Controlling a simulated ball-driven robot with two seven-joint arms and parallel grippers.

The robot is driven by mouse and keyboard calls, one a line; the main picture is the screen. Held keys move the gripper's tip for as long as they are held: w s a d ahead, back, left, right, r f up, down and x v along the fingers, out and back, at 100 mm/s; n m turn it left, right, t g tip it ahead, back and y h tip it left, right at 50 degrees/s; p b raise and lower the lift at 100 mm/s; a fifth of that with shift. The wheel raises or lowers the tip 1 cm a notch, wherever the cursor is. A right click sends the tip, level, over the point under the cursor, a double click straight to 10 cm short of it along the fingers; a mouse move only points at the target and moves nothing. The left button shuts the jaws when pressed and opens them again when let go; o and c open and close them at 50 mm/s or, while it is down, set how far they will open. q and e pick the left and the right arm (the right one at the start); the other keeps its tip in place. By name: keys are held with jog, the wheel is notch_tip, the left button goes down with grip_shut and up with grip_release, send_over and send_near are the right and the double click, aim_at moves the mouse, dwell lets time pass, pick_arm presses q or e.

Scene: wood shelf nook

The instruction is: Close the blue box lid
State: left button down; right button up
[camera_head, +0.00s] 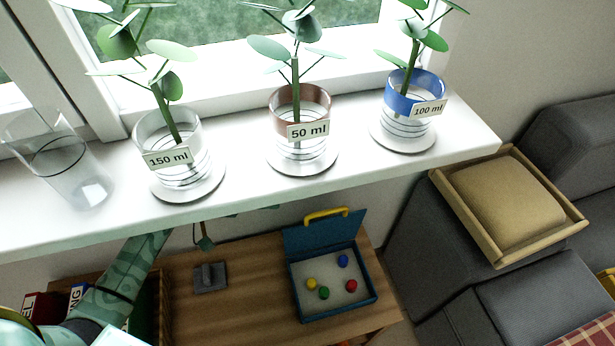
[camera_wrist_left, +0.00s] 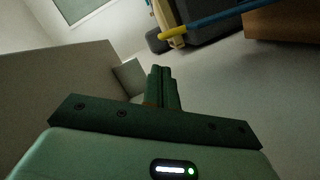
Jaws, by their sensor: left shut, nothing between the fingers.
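The blue box (camera_head: 377,291) sits on the wooden shelf top below the sill, holding several small coloured balls. Its lid (camera_head: 318,235) stands open, tilted up at the back, with a yellow handle (camera_head: 326,215) on its upper edge. In the left wrist view my left gripper (camera_wrist_left: 162,72) is shut and empty. A blue and yellow bar shows beyond it at the top; I cannot tell whether it belongs to the box. My right gripper is not in view.
The white sill (camera_head: 240,221) overhangs the shelf and carries three labelled plant glasses and an empty glass (camera_head: 72,165). A grey block (camera_head: 210,278) lies on the wooden top (camera_head: 250,300) left of the box. A wooden tray (camera_head: 467,214) with a cushion rests on the grey sofa.

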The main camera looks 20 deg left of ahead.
pick_arm(q)
jog(key=b+x, duration=0.3)
jog(key=x, duration=0.7)
jog(key=shift+w+b, duration=0.15)
jog(key=shift+b, duration=0.15)
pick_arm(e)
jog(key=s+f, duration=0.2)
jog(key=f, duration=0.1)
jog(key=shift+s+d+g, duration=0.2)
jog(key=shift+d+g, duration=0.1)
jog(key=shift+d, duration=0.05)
pick_arm(q)
jog(key=shift+r, duration=0.15)
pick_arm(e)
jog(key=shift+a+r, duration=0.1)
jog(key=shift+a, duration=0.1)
